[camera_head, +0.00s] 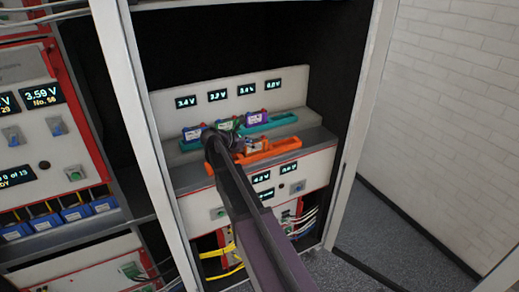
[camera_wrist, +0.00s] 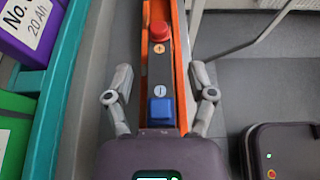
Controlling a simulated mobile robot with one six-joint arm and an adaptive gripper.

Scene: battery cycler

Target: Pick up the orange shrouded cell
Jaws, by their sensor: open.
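In the wrist view, a narrow grey cell top (camera_wrist: 159,75) with a red plus terminal and a blue minus terminal sits between the thin walls of the orange shroud (camera_wrist: 180,50). My gripper (camera_wrist: 160,82) is open, with one finger on each side of the cell and shroud; contact cannot be told. In the head view, the orange shroud (camera_head: 283,147) lies along the front of the cabinet shelf. My gripper (camera_head: 220,143) is at its left part, and my arm hides some of it.
White cabinet posts (camera_head: 355,130) frame the bay. A dark box (camera_wrist: 285,150) stands lower right in the wrist view.

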